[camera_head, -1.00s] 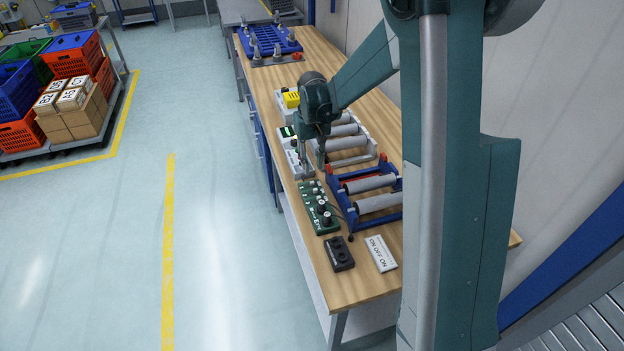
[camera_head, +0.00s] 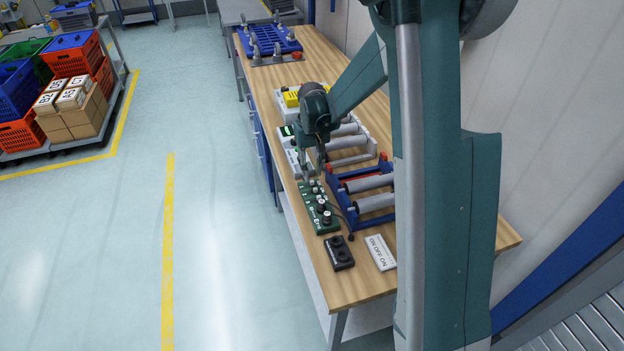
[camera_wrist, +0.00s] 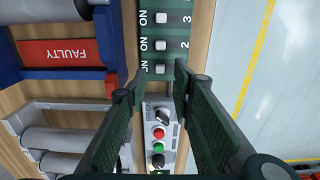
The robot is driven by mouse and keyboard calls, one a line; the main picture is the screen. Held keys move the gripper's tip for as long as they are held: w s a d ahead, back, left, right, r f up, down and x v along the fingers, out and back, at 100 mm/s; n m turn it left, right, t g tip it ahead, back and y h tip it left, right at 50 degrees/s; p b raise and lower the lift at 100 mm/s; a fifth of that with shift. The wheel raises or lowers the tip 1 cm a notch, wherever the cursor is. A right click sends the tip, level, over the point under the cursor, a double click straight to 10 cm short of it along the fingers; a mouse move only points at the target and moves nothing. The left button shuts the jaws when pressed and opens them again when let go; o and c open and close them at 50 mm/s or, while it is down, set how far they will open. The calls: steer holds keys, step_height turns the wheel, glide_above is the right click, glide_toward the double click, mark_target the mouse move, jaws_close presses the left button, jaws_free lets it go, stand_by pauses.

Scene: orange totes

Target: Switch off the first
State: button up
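A green switch panel (camera_head: 318,207) lies on the wooden bench. In the wrist view the panel (camera_wrist: 171,30) has a row of small white switches, each with ON printed beside it. The numbers 3 and 2 are readable next to two of them. A further white switch (camera_wrist: 160,68) sits at the panel's near end, between my fingertips in the picture; its number is hidden. My gripper (camera_head: 313,172) is over that end of the panel. Its two fingers (camera_wrist: 160,78) are apart with nothing between them. I cannot tell whether they touch the panel.
A grey control box (camera_wrist: 160,135) with red and green buttons and dark knobs adjoins the panel. A blue roller stand (camera_head: 349,217) and a grey roller stand (camera_wrist: 22,120) stand alongside. A black box (camera_head: 339,253) and a white ON OFF ON plate (camera_head: 380,252) lie nearer the bench end.

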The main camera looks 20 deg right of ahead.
mark_target(312, 181)
steer(key=shift+f, duration=2.25)
steer(key=shift+c, duration=0.3)
jaws_close()
